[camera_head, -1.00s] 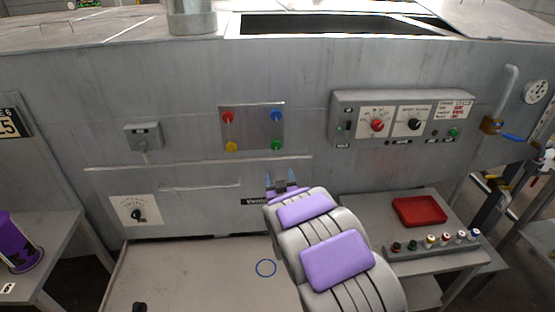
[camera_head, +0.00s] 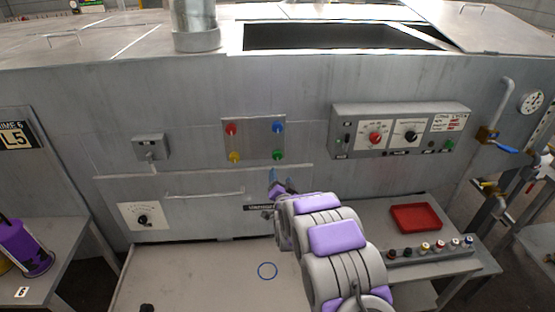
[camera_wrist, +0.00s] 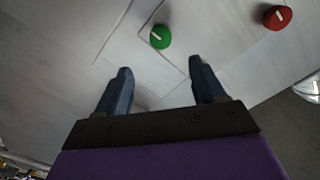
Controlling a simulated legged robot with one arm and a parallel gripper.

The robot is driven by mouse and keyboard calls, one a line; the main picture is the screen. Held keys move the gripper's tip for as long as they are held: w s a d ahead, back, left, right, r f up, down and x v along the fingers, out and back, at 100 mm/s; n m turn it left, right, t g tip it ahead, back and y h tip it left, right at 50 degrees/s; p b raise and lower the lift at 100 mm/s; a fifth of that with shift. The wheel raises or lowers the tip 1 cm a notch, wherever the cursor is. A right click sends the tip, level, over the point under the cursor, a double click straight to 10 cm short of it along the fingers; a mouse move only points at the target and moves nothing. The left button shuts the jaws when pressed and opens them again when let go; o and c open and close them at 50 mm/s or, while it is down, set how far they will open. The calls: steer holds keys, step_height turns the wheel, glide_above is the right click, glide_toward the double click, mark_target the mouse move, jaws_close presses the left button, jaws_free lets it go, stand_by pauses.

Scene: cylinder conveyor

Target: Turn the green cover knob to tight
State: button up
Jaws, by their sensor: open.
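The green cover knob (camera_head: 277,155) is at the lower right corner of a square metal plate (camera_head: 254,138) on the machine's front wall. In the wrist view the green knob (camera_wrist: 160,37) is round with a white mark lying slanted across it. My gripper (camera_head: 281,182) is just below the knob in the head view. In the wrist view its two dark fingers (camera_wrist: 160,72) are spread apart and empty, with the knob beyond their tips and between their lines. They do not appear to touch the knob.
A red knob (camera_head: 231,129), a blue knob (camera_head: 278,127) and a yellow knob (camera_head: 235,157) share the plate. A red knob also shows in the wrist view (camera_wrist: 277,17). A control box (camera_head: 400,130) is to the right, above a red tray (camera_head: 416,217).

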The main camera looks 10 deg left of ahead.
mark_target(277, 157)
steer(key=shift+x, duration=6.2)
steer(key=shift+a, duration=0.1)
